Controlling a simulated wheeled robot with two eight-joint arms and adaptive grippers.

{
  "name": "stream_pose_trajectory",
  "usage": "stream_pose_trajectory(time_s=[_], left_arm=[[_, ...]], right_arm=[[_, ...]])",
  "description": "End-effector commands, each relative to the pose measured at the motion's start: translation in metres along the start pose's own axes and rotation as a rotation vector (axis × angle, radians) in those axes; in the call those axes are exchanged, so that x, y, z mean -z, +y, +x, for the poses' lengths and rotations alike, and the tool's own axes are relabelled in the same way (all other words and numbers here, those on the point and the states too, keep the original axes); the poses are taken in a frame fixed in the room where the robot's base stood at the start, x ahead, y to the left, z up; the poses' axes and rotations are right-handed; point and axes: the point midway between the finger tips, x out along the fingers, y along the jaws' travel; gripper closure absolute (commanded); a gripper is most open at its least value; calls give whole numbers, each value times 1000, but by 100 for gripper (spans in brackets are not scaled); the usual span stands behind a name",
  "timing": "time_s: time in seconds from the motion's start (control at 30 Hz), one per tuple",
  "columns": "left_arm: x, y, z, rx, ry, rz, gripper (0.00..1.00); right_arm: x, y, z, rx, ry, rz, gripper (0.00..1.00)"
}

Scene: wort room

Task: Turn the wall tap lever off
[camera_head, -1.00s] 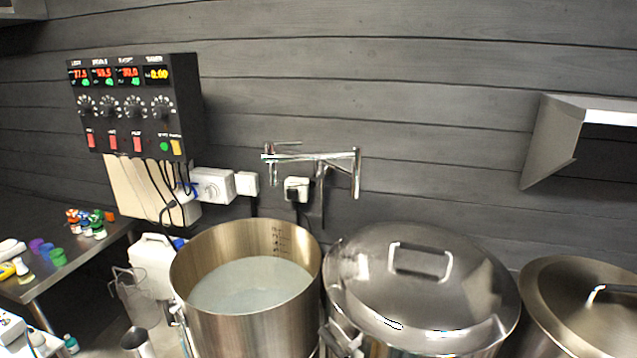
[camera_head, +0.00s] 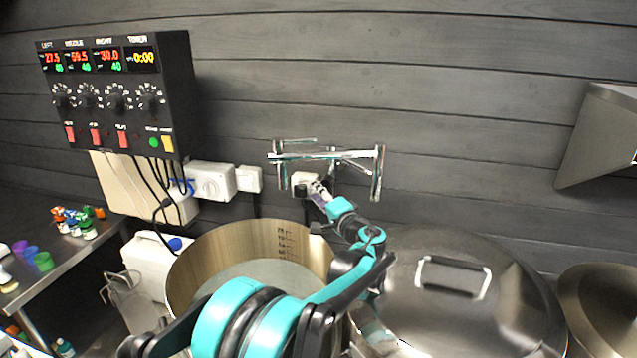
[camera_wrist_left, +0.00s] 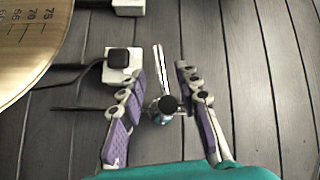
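The chrome wall tap (camera_head: 330,157) is fixed to the dark plank wall above the pots, its long jointed spout running level along the wall. In the left wrist view a thin silver lever (camera_wrist_left: 160,66) and a round black end (camera_wrist_left: 168,104) of the tap show between my fingers. My left gripper (camera_head: 312,188) is just below the tap in the head view. In the left wrist view its two purple-grey fingers (camera_wrist_left: 161,73) are spread, one on each side of the lever, with gaps visible. My right gripper is not in view.
An open steel pot (camera_head: 215,250) with pale liquid stands under my left arm. A lidded pot (camera_head: 520,310) is to its right. Wall sockets (camera_head: 212,181) and a control box (camera_head: 115,95) with hanging cables are left of the tap. A metal hood (camera_head: 605,135) is at right.

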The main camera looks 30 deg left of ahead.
Motion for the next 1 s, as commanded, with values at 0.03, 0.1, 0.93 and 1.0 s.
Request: stream_pose_trajectory(time_s=[0.03, 0.1, 0.93, 1.0], left_arm=[[-2, 1, 8, 0, -3, 0, 67], [-2, 2, 21, -1, -3, -1, 67], [-1, 0, 65, -3, 0, -1, 100], [-1, 0, 65, -3, 0, -1, 100]], right_arm=[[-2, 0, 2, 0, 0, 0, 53], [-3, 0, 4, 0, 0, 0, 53], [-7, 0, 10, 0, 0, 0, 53], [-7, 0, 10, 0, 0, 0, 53]])
